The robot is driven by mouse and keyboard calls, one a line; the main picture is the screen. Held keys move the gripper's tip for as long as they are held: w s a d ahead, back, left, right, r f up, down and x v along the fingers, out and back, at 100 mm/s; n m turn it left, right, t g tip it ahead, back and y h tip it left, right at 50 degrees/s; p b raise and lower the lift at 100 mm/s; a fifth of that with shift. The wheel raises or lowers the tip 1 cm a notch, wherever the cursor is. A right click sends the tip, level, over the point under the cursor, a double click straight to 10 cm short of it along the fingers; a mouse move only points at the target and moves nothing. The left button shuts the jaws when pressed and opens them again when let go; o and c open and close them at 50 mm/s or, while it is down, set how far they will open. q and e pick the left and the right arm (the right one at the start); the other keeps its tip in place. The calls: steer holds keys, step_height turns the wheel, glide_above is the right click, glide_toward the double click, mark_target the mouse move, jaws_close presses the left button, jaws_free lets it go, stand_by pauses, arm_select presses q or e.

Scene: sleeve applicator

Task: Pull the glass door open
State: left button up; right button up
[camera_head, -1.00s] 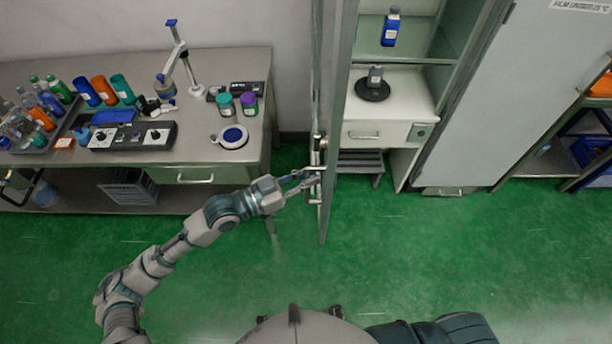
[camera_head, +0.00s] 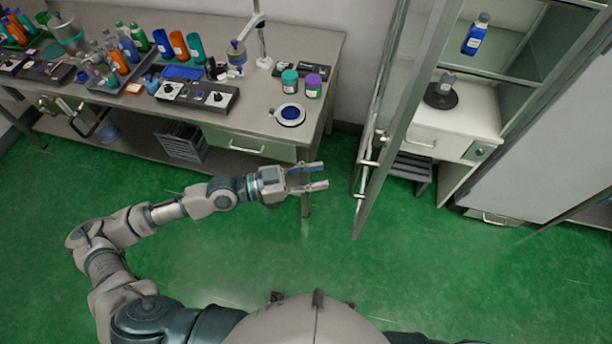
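The glass door (camera_head: 397,110) stands swung out from the cabinet (camera_head: 545,75), seen at a steep angle right of centre. Its metal handle (camera_head: 364,178) is on the door's left face near the free edge. My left gripper (camera_head: 322,177) is open and empty, its two fingers pointing right toward the handle with a clear gap between them and it. My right gripper is not in view.
A steel bench (camera_head: 330,60) with bottles and small devices stands at the left and back. A blue bottle (camera_head: 475,38) and a dark round stand (camera_head: 440,96) are inside the cabinet. Green floor (camera_head: 290,260) is clear in front.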

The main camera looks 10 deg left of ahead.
arm_select(q)
steer(key=shift+v, duration=1.2)
